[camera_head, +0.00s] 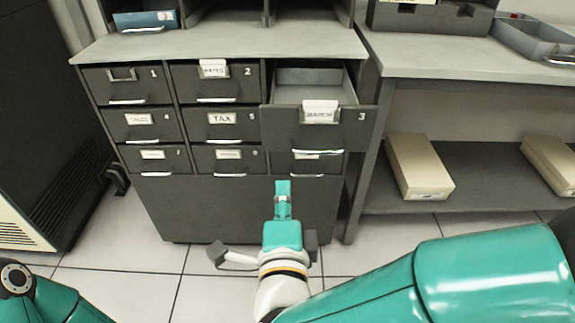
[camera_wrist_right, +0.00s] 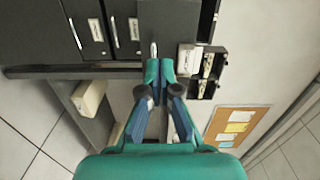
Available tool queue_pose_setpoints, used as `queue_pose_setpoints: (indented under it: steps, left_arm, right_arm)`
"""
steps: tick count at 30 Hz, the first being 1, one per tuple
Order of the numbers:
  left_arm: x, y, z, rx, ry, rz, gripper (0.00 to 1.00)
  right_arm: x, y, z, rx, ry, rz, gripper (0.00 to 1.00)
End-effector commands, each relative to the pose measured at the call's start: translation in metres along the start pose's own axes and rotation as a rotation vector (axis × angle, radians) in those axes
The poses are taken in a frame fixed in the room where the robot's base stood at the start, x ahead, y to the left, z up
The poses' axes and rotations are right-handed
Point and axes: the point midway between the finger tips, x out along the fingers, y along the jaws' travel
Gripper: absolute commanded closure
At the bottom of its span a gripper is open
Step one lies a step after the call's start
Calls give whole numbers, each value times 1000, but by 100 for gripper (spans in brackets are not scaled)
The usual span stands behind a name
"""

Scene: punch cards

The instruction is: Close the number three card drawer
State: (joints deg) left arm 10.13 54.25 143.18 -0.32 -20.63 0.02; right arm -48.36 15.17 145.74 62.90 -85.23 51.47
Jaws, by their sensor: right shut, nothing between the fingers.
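The number three card drawer (camera_head: 339,128) is at the top right of the dark grey card cabinet (camera_head: 235,208). It is pulled out, its light inside showing behind the front, which bears a white label card and the numeral 3. My right gripper (camera_head: 283,186) is shut and empty. In the head view its tip shows just below the lower left of this drawer's front. In the right wrist view the shut fingers (camera_wrist_right: 160,72) are close to a dark drawer front with a pale handle (camera_wrist_right: 153,50); I cannot tell if they touch. My left gripper is out of view.
The other drawers, such as the TAX drawer (camera_head: 221,124), look shut. A grey side table (camera_head: 450,68) with a lower shelf holding beige boxes (camera_head: 418,167) stands close on the right. A dark cabinet (camera_head: 45,110) stands at left. Tiled floor is clear in front.

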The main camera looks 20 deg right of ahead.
Motion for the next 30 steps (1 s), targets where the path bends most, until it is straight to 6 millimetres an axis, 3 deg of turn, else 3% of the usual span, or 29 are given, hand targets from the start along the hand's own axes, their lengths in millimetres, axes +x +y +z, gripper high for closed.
queue_pose_setpoints:
  steps: [5, 13, 24, 30]
  left_arm:
    - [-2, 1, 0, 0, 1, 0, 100]
    - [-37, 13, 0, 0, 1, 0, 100]
    - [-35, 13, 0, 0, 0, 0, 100]
    - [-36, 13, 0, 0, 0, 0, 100]
  right_arm:
    - [-2, -6, -5, 40, 23, -22, 100]
    - [20, -11, -6, 34, 24, -16, 100]
    - [99, -5, -8, 39, 24, -19, 100]
    - [125, -6, -7, 39, 21, -19, 100]
